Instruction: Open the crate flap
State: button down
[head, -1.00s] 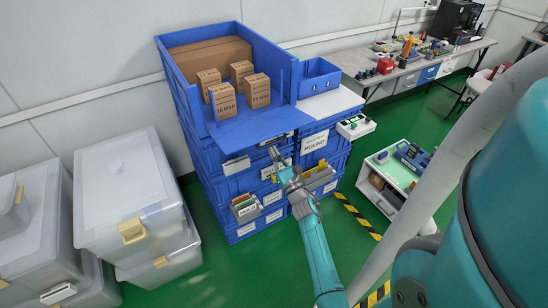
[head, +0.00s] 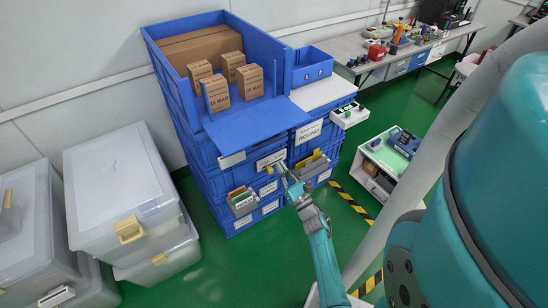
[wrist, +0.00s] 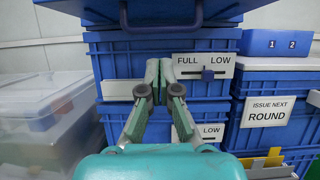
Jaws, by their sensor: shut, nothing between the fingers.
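The big blue crate (head: 288,72) tops a blue stack, with several brown cartons (head: 250,82) inside. Its blue flap (head: 245,126) is folded down and sticks out at the front, leaving the crate front open. In the wrist view the flap's underside (wrist: 160,9) crosses the top edge. My gripper (head: 280,172) is below and in front of the flap, apart from it as far as I can see. In the wrist view my gripper (wrist: 158,65) has its fingers together, empty, before a white FULL/LOW slider label (wrist: 190,68).
A small blue bin (head: 312,68) and a white ledge (head: 325,92) are right of the crate. Clear lidded boxes (head: 115,180) stand at left. A white cart (head: 372,160) and workbench (head: 385,60) are at right. Green floor (head: 210,265) is free in front.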

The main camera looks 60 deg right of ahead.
jog(key=shift+r+v, duration=0.25)
jog(key=shift+v, duration=1.2)
